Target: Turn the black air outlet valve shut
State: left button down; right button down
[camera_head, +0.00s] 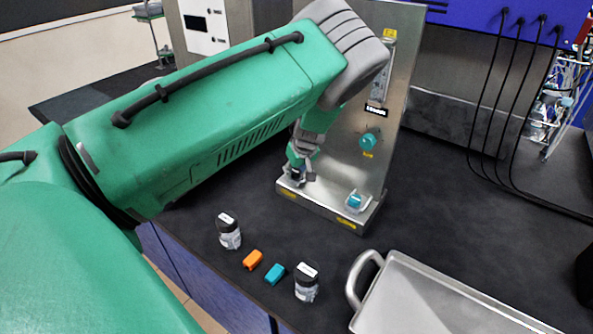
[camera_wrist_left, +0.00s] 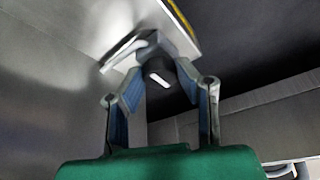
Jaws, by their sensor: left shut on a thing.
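The black air outlet valve (camera_wrist_left: 158,70), a dark round knob with a white mark, sits on a grey fitting at the metal panel in the left wrist view. My left gripper (camera_wrist_left: 162,84) has its two fingers on either side of this knob and is shut on it. In the head view my left gripper (camera_head: 299,168) reaches down to the lower left of the upright steel panel (camera_head: 345,150), where the fingers mostly hide the valve. My right gripper is in neither view.
Teal knobs sit on the panel (camera_head: 369,140) and its base (camera_head: 355,203). A metal tray (camera_head: 392,268) stands front right. The dark bench right of the panel is clear.

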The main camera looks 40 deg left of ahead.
pick_arm(q)
jog(key=m, duration=0.2)
jog(key=m+t, duration=0.1)
jog(key=shift+a+r+m+h, duration=0.15)
jog(key=shift+m+h, duration=0.25)
jog(key=m+t+h, duration=0.1)
jog(key=m, duration=0.3)
jog(key=shift+a+m+b, duration=0.15)
jog(key=shift+m+b, duration=0.15)
jog(key=shift+b, duration=0.1)
jog(key=m+h, duration=0.1)
jog(key=m, duration=0.1)
jog(key=m+t+h+b, duration=0.1)
jog(key=m, duration=0.1)
jog(key=shift+a+m, duration=0.15)
jog(key=shift+m, duration=0.15)
jog(key=shift+a+m+h+b, duration=0.1)
jog(key=shift+m+h+b, duration=0.9)
jog(key=shift+m, duration=1.1)
jog(key=c, duration=1.2)
grip_release()
jog(key=shift+w, duration=0.1)
